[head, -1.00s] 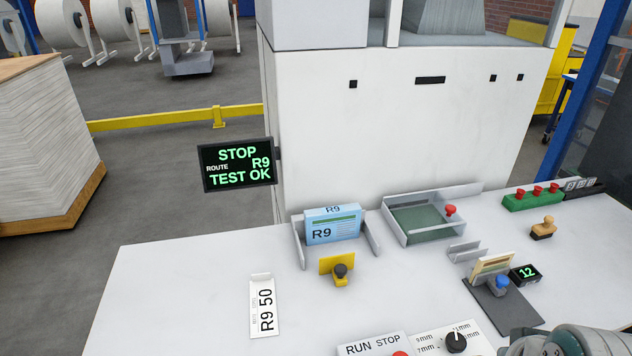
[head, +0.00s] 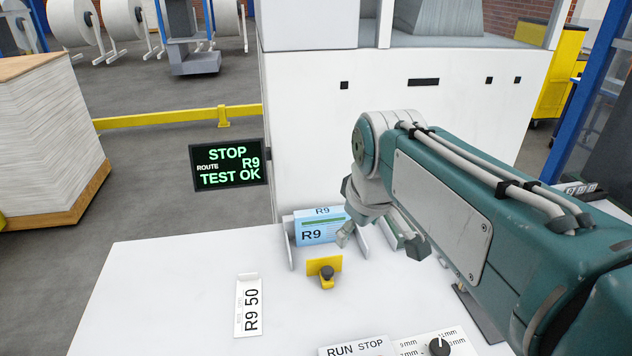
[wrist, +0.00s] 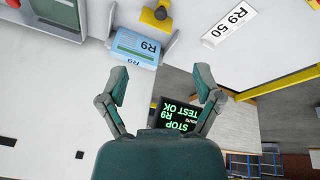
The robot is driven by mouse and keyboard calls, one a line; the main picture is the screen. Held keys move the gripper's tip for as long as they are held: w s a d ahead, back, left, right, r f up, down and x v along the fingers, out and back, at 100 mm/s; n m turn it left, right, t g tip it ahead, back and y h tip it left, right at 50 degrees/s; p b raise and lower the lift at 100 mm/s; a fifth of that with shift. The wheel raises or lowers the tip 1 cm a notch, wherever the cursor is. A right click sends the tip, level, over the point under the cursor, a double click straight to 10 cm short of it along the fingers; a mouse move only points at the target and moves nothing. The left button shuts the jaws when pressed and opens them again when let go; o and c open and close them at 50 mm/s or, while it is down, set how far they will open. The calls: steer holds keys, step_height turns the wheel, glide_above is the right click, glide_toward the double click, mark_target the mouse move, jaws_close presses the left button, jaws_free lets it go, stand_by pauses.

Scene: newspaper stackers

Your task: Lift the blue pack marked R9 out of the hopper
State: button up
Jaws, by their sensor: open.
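The blue pack marked R9 (head: 316,232) stands upright in the grey hopper (head: 289,240), between its side walls, at the back of the white table. My gripper (head: 380,238) is to the right of the pack in the head view, and my arm hides the hopper's right part. In the wrist view the pack (wrist: 140,45) lies beyond the left fingertip. My gripper (wrist: 162,87) is open there with nothing between its fingers, and it is apart from the pack.
A yellow plate with a dark knob (head: 325,270) stands in front of the hopper. A white R9 50 card (head: 248,308) lies front left. The screen (head: 229,165) reads STOP, R9, TEST OK. A white machine (head: 310,130) rises behind. The table's left part is clear.

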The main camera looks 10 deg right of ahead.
steer(key=w+n+g, duration=0.2)
steer(key=w+n, duration=0.4)
steer(key=w, duration=0.9)
steer(key=n+g, duration=0.2)
steer(key=n, duration=0.4)
glide_toward(323, 210)
steer(key=shift+s+a, duration=0.15)
steer(key=shift+s, duration=0.2)
steer(key=shift+w+f+n, duration=0.3)
steer(key=shift+f, duration=0.15)
step_height(323, 210, down, 11)
steer(key=shift+r, duration=0.2)
jaws_close()
steer(key=shift+r, duration=4.35)
